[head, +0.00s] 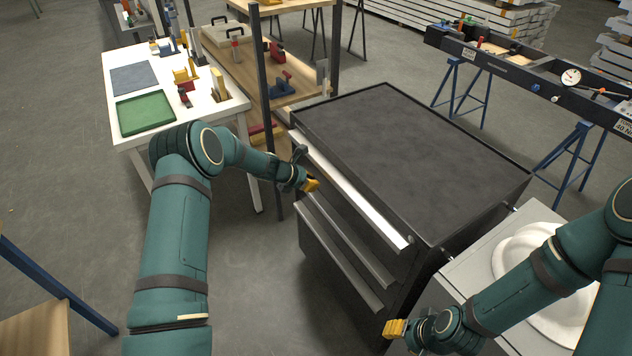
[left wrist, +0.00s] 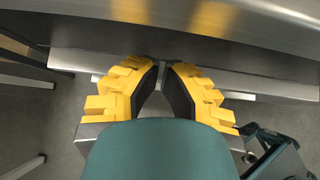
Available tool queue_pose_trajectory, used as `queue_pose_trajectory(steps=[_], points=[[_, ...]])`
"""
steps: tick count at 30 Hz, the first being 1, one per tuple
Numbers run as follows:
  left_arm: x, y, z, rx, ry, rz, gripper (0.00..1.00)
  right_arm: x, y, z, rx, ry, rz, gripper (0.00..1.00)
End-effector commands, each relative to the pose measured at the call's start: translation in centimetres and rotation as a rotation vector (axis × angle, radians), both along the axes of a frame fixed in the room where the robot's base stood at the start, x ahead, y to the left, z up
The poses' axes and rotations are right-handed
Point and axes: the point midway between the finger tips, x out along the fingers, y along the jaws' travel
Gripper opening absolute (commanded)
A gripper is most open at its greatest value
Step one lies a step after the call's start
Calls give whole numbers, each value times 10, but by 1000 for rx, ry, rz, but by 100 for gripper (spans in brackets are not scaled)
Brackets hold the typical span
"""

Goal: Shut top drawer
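The black cabinet (head: 410,140) stands in the middle of the head view, its drawer fronts facing me. The top drawer's long silver handle edge (head: 352,190) runs along the upper front; how far that drawer stands out is hard to tell. My left gripper (head: 311,184) is just in front of it, near its left part, with yellow fingers pointing at the front. In the left wrist view, the fingertips (left wrist: 163,68) nearly meet, empty, close below a silver edge (left wrist: 180,14); contact cannot be told. My right gripper (head: 396,328) is low, near the cabinet's right front corner, fingers seemingly together and empty.
Two lower drawer handles (head: 340,267) stick out below. A white table (head: 125,78) with a green tray (head: 146,113) is at left. A grey unit with a white basin (head: 530,262) adjoins the cabinet's right. Open floor lies before the cabinet.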

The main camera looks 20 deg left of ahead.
Motion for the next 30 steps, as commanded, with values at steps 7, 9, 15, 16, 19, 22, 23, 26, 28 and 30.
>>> queue_pose_trajectory(steps=[7,9,15,16,19,22,23,26,28,30], points=[[-30,29,35,1,0,2,0,1,0,6,0,-3,-2,47],[-38,36,44,2,1,1,0,2,0,7,0,-4,-3,47],[-53,48,62,2,1,1,0,3,-1,10,-2,-7,-5,47],[-54,49,63,1,2,0,0,3,0,10,-2,-7,-5,47],[-57,52,66,2,2,0,0,3,-1,10,-2,-7,-6,47],[-58,52,67,2,2,0,0,3,-1,10,-2,-7,-6,47],[-59,52,67,3,3,-1,0,3,-1,10,-2,-7,-6,47],[-65,46,60,30,9,-33,0,3,0,10,-2,-7,-6,47],[-78,33,48,88,17,-102,0,3,0,10,-2,-7,-6,47],[-101,15,29,183,25,-221,0,3,0,10,-2,-7,-6,47]])
